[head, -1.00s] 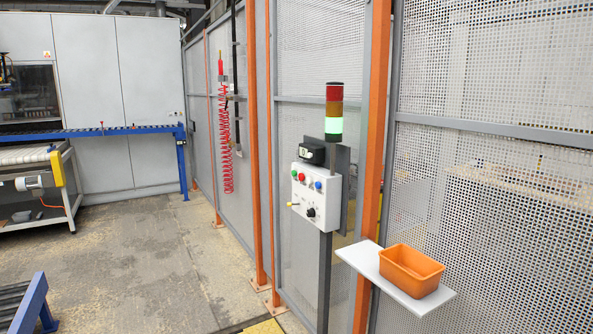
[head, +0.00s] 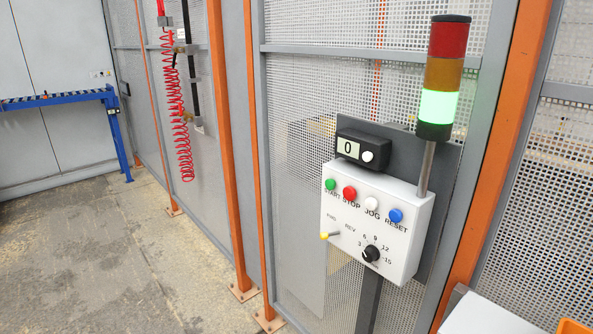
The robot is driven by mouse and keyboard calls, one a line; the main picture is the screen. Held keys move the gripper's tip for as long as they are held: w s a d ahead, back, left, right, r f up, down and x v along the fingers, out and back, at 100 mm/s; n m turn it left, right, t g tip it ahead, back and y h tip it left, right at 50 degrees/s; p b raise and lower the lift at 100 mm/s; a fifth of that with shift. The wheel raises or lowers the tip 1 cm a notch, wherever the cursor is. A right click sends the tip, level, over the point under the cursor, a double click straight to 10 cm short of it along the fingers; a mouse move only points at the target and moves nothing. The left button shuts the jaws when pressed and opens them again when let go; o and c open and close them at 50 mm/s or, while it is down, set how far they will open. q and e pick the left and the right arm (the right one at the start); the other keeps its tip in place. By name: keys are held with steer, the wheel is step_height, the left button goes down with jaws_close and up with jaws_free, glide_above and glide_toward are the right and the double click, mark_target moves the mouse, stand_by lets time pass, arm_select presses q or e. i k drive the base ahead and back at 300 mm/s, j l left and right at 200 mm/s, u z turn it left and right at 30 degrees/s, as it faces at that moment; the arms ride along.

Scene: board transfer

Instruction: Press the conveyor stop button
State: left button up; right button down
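The white control box (head: 378,222) is mounted on a grey post in front of the mesh fence. On its upper face the red STOP button (head: 349,193) sits between the green START button (head: 330,184) and the white JOG button (head: 371,204). The blue RESET button (head: 396,215) is at the right end. Below are a black speed dial (head: 371,253) and a yellow-tipped lever (head: 325,236). A black counter (head: 361,149) above the box reads 0. The stack light (head: 441,75) shows its green-white segment lit. Neither of my grippers is in view.
A white shelf (head: 486,316) with an orange bin (head: 575,327) juts out at the lower right. Orange fence posts (head: 230,150) and a red coiled hose (head: 177,110) stand left of the box. The concrete floor (head: 110,240) at left is clear.

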mark_target(350, 191)
steer(key=i+j, duration=0.1)
steer(key=j, duration=0.35)
steer(key=i+j, duration=0.1)
steer(key=j, duration=0.35)
steer(key=i+j+z, duration=0.1)
steer(key=j, duration=0.3)
